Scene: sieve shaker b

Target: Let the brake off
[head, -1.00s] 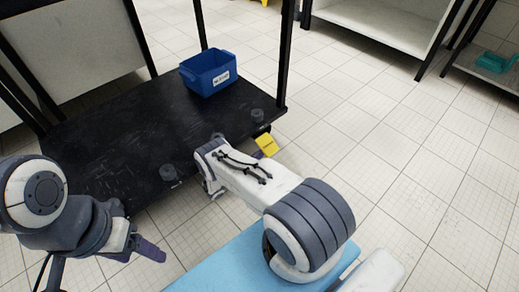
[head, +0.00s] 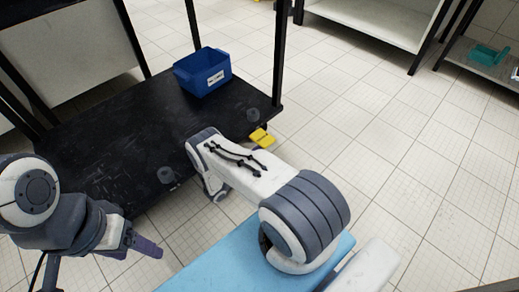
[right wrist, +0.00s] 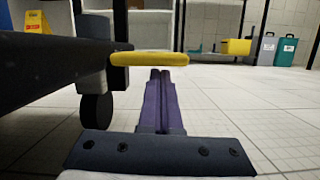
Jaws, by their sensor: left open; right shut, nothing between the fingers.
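The yellow brake pedal (head: 262,138) sticks out at the near right corner of the black cart (head: 110,125). In the right wrist view the pedal (right wrist: 150,59) is nearly level, beside a dark caster wheel (right wrist: 97,108). My right gripper (right wrist: 160,74) is shut and empty, its purple fingertips just under the pedal. I cannot tell for sure whether they touch it. In the head view my right arm hides that gripper. My left gripper (head: 148,247) is open and empty, in front of the cart's near edge, low at the left.
A blue bin (head: 202,72) stands on the cart's deck. A light blue surface (head: 205,265) lies below my right arm. Shelving stands at the back right, with a teal item (head: 489,54) on it. The tiled floor right of the cart is clear.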

